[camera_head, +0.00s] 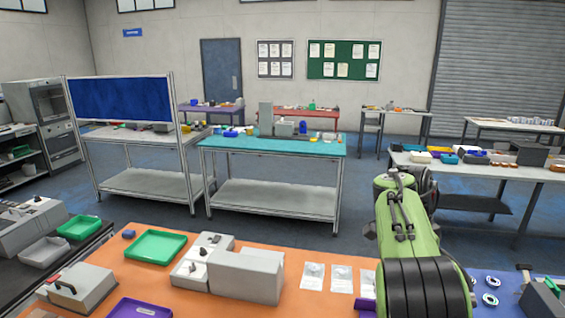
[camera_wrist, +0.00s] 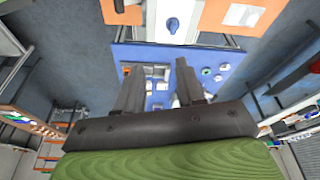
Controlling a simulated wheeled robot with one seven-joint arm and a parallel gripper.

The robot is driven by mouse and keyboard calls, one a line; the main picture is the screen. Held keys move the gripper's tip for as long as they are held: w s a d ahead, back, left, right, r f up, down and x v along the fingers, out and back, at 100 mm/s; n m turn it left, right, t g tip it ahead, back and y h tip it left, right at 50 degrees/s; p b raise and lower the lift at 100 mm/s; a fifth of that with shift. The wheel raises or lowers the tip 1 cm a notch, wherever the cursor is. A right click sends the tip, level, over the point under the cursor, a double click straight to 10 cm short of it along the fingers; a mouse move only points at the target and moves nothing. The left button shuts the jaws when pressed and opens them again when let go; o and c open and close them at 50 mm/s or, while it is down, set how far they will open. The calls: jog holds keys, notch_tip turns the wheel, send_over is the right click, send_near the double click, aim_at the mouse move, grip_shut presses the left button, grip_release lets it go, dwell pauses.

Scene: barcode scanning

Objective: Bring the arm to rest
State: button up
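My green arm (camera_head: 408,222) rises at the right of the head view, over the right end of the orange-topped table (camera_head: 225,307). Its folded links hide part of the table and the floor behind it. My gripper is not clearly shown in the head view. In the wrist view, my gripper (camera_wrist: 158,66) has its two dark fingers apart with a gap between them. Nothing is held between them. A blue surface with small items (camera_wrist: 218,65) lies some way beyond the fingertips, not touching them.
A green tray (camera_head: 156,247), a grey-white device (camera_head: 245,275) and a purple tray (camera_head: 142,309) are on the orange table. White papers (camera_head: 342,279) lie just left of my arm. A teal-topped table (camera_head: 300,147) stands farther back, with open floor between.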

jog(key=s+a+f+n+t+y+b, duration=0.1)
jog(key=s+a+f+n+t+b, duration=0.1)
jog(key=s+a+n, duration=0.3)
jog(key=s+a+f+n+t+y+b, duration=0.1)
jog(key=s+a+n, duration=0.4)
jog(key=s, duration=0.8)
jog(key=s+a+f+n+t+y+b, duration=0.1)
jog(key=s+a+f+n+t+b, duration=0.1)
jog(key=s+a+f+n, duration=0.3)
jog(key=s+a+n+b, duration=0.1)
jog(key=s+n, duration=0.1)
jog(key=s, duration=0.1)
jog(key=shift+s+f+n+t, duration=0.35)
jog(key=shift+s+n+t, duration=0.05)
jog(key=shift+o, duration=0.2)
